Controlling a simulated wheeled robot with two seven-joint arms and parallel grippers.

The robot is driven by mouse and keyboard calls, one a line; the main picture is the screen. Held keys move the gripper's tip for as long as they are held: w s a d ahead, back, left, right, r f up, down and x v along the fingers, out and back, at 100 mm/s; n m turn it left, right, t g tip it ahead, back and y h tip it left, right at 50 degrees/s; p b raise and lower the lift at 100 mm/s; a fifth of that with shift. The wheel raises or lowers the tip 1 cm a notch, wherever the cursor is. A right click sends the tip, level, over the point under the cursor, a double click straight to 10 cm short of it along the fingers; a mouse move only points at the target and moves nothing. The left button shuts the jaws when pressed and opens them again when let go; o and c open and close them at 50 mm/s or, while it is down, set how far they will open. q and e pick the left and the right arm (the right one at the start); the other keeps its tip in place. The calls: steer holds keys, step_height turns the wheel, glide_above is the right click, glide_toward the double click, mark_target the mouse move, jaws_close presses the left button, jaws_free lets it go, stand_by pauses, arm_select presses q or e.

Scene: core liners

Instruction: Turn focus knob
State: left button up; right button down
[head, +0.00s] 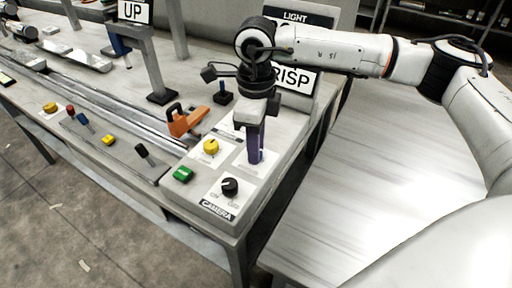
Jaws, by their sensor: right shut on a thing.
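My right gripper (255,158) points straight down at the right part of the white control panel (272,172). It is shut on the focus knob, which the fingers hide, so how far it is turned cannot be told. A white label plate (243,164) lies under the fingers. On the same panel, a yellow knob (210,147) is to the left, and a black knob (230,187) above the word CAMERA is nearer the front. A sign reading CRISP (298,80) stands behind, partly covered by my arm. My left gripper is not in view.
A green button (183,174) sits at the panel's left. An orange-handled part (186,121) and a black lever (146,154) are farther left. An UP sign (135,11) stands on a post behind. The bare tabletop (340,175) to the right is clear.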

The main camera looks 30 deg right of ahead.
steer(key=c, duration=1.5)
jaws_free()
step_height(320, 180, up, 10)
steer(key=shift+r, duration=0.2)
